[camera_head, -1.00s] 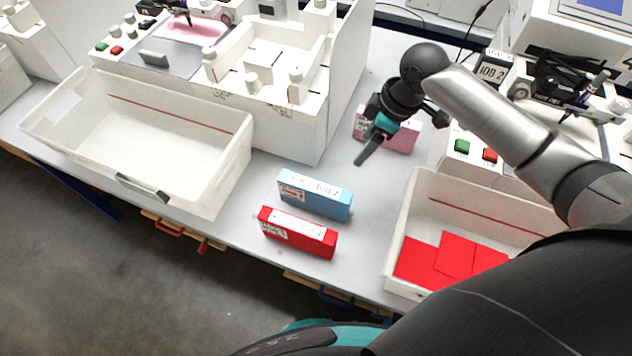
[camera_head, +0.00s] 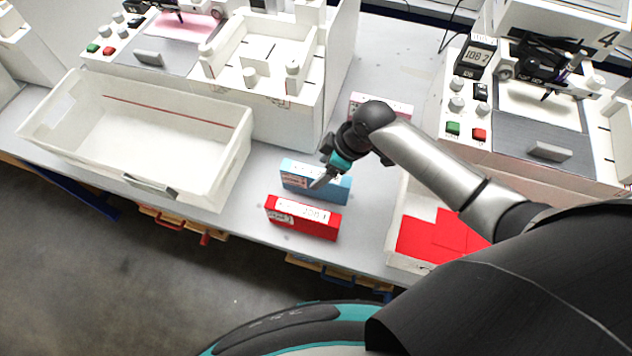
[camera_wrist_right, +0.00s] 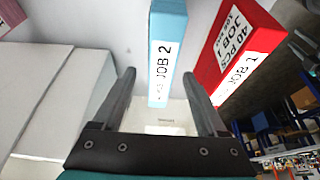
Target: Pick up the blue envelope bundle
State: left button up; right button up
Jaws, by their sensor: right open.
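The blue envelope bundle (camera_head: 335,186) lies on the grey table in the middle of the head view, just behind the red bundle (camera_head: 302,219). My right gripper (camera_head: 324,180) is over the blue bundle and hides part of its top. In the right wrist view the blue bundle (camera_wrist_right: 168,40) shows its white "JOB 2" label and reaches in between the two fingers of the right gripper (camera_wrist_right: 162,85). The fingers are apart, with a visible space on each side of it. Whether they are level with it or above it, I cannot tell. My left gripper is not in view.
The red bundle also shows close to the right finger in the wrist view (camera_wrist_right: 235,50). An empty white bin (camera_head: 215,195) stands at left, and a bin with red envelopes (camera_head: 408,262) at right. A pink bundle (camera_head: 392,104) lies behind my arm. Plotters stand at the back.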

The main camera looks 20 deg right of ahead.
aim_at(311, 179)
jog(key=x, duration=0.3)
jog(key=b+x, duration=0.1)
jog(key=x, duration=0.1)
jog(key=shift+a, duration=0.3)
jog(key=shift+w+a+f, duration=0.1)
jog(key=shift+w+f, duration=0.05)
jog(key=shift+f, duration=0.15)
jog(key=shift+f, duration=0.25)
dwell(0.3)
grip_shut()
dwell(0.4)
